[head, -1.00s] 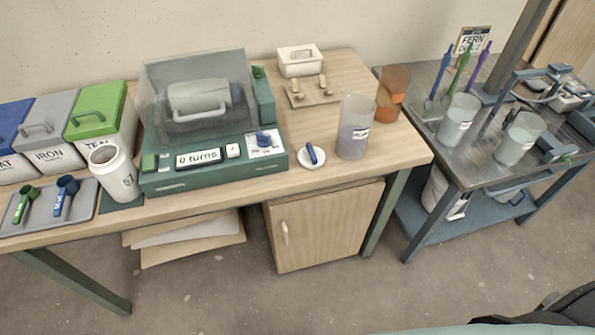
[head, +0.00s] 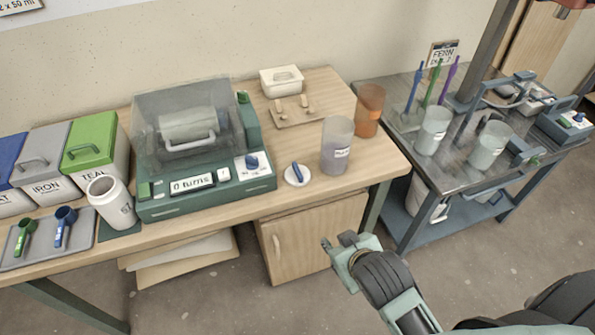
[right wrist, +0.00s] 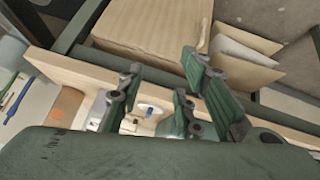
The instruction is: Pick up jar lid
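The jar lid (head: 297,174), a small white disc with a blue grip on top, lies flat on the wooden table in front of the tall clear cup. It also shows in the right wrist view (right wrist: 150,113), partly hidden, beyond the gap between my fingers. An open white jar (head: 113,203) stands at the left of the green machine. My right gripper (head: 338,246) is in front of the table, to the right of and nearer than the lid, not touching it. In the wrist view its fingers (right wrist: 160,92) are apart with nothing between them. My left gripper is not in view.
The table's front edge and a wooden cabinet (head: 310,238) lie near my right gripper.

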